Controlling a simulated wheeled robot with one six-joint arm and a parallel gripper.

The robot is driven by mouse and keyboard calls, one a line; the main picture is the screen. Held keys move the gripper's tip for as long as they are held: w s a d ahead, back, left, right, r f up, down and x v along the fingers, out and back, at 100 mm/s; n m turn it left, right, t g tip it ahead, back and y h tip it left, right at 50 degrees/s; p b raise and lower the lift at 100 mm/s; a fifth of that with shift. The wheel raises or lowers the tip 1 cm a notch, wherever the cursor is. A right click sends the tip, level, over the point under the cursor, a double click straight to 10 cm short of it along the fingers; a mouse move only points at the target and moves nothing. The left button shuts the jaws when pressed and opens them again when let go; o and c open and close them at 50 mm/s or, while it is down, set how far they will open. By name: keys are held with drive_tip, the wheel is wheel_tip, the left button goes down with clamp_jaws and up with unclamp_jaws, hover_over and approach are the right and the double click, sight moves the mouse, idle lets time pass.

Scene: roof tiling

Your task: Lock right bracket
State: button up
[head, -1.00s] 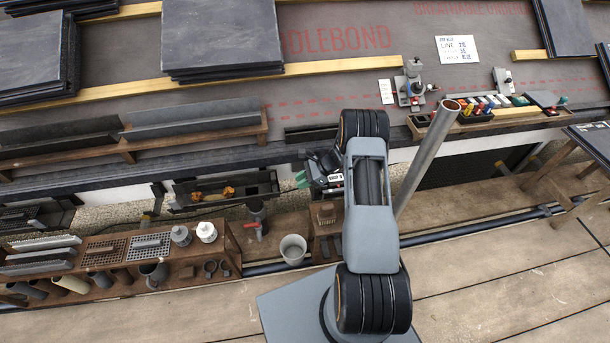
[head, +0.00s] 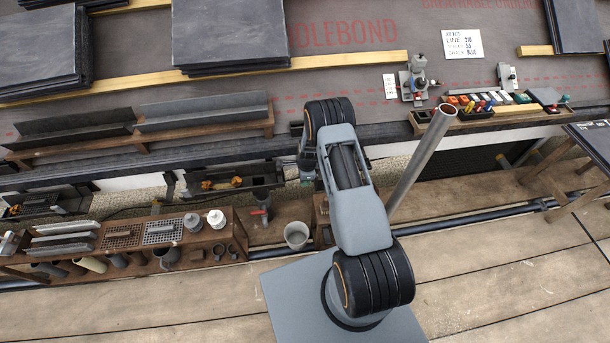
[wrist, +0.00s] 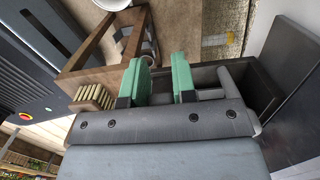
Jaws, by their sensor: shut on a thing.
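In the wrist view my gripper (wrist: 168,76) shows two green fingers. They are closed around a small grey piece (wrist: 166,88) between them, which is mostly hidden by the gripper body; I cannot tell whether it is the right bracket or its lever. To the right of the fingers is the open end of a dark grey trough (wrist: 266,88), very close to them. In the head view the dark trough (head: 232,188) under the roof edge has orange bits in it. My arm covers its right end and my gripper there, so the bracket's state cannot be seen.
A wooden crate (wrist: 78,62) with a brush-like block (wrist: 94,96) lies left of the fingers in the wrist view. In the head view a white bucket (head: 296,236) and tool rack (head: 150,262) stand below, and a slanted grey pipe (head: 420,163) rises right of my arm.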

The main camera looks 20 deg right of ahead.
drive_tip(key=shift+s+f+h, duration=0.2)
drive_tip(key=shift+f+h, duration=0.1)
drive_tip(key=shift+h, duration=0.2)
drive_tip(key=shift+d+f, duration=0.1)
drive_tip(key=o, duration=0.9)
drive_tip(key=shift+w, duration=0.1)
wheel_tip(320, 180, up, 14)
drive_tip(key=p, duration=0.3)
idle(0.4)
